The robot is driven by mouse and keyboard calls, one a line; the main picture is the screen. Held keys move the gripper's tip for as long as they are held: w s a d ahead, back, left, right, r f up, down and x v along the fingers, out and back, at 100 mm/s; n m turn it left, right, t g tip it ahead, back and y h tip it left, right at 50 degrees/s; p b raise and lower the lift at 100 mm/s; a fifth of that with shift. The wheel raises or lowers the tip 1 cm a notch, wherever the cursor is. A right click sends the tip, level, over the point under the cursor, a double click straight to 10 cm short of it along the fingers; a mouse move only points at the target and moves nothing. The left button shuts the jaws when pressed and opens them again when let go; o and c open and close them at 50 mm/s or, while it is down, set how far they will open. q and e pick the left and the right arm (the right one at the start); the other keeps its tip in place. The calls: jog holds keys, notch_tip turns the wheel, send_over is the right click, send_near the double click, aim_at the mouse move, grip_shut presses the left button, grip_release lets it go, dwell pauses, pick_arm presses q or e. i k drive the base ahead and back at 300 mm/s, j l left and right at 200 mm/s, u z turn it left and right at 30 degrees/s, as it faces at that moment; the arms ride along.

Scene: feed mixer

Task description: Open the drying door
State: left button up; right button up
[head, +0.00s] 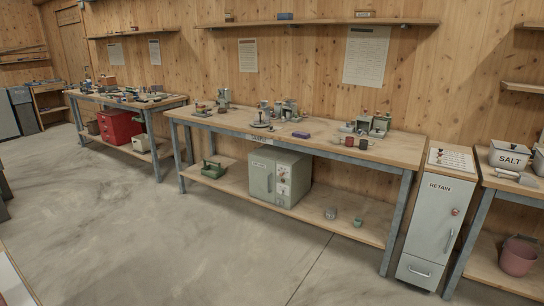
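A squat grey-green cabinet (262,178) stands on the lower shelf of the middle bench, and it may be the dryer. Its front door (261,180) looks shut, with a handle near the door's right side. A panel with small dark and red controls (283,180) is right of the door. A small sign (262,140) on the bench edge above it is too small to read. Neither of my grippers is in view.
The middle bench (395,151) carries small instruments and cups. A tall grey cabinet marked RETAIN (430,220) stands at its right end. The concrete floor (170,245) in front is clear.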

aim_at(262, 170)
jog(key=i+j, duration=0.1)
jog(key=i, duration=0.5)
jog(key=i+j, duration=0.1)
jog(key=i, duration=0.5)
